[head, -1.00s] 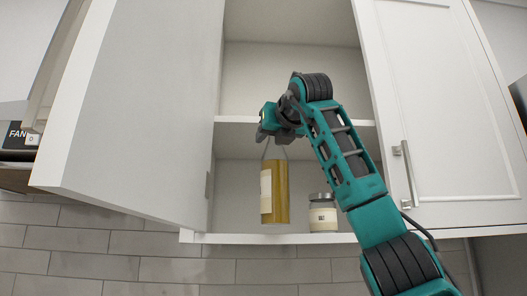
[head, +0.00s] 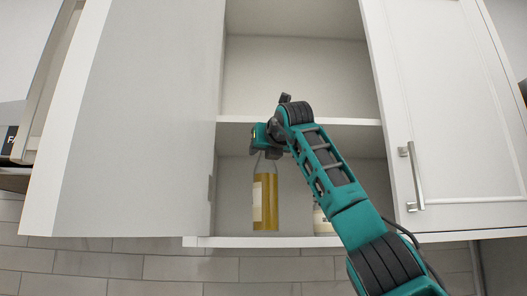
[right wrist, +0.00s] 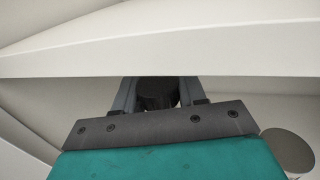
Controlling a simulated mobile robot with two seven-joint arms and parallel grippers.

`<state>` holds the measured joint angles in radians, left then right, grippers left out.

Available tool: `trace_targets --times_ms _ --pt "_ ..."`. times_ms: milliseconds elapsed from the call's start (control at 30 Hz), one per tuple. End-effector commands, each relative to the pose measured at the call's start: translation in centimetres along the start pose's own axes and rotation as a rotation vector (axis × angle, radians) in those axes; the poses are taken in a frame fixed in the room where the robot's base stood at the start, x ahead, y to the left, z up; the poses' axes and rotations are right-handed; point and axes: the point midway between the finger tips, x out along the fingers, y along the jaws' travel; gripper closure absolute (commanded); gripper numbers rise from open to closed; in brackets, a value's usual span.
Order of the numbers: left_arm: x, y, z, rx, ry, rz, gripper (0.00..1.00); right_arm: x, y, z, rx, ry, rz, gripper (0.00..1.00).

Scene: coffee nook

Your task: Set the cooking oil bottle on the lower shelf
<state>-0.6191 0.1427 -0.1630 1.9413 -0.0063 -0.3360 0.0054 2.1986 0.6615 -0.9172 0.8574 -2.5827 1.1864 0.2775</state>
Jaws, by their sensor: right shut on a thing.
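The cooking oil bottle (head: 265,205), with yellow oil and a pale label, is upright inside the open cabinet, in the lower compartment. Its base is just above or on the lower shelf (head: 230,241), behind the front edge; I cannot tell whether it touches. My right gripper (head: 267,152) is shut on the bottle's neck, below the middle shelf. In the right wrist view the dark bottle top (right wrist: 157,92) sits between the fingers. My left gripper is not in view.
The middle shelf (head: 235,119) runs just above my right gripper. A jar (head: 322,222) stands right of the bottle, partly hidden by my right arm. The open cabinet door (head: 140,120) is at left, and a closed door (head: 440,130) at right.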

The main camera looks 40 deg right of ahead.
Motion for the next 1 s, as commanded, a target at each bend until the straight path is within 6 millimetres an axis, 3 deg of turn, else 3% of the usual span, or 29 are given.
trace_targets --times_ms 633,667,900,1000 --pt "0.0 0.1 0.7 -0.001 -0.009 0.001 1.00 -0.2 0.0 -1.3 0.001 -0.005 0.001 1.00" --pt "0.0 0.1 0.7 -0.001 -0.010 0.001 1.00 -0.1 0.0 -1.4 0.000 0.001 -0.001 0.57" --pt "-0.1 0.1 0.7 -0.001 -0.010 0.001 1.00 0.0 0.0 -1.4 0.000 0.002 -0.001 0.34" --pt "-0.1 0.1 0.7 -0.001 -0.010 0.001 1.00 0.0 0.0 -1.4 0.000 0.002 -0.001 0.34"
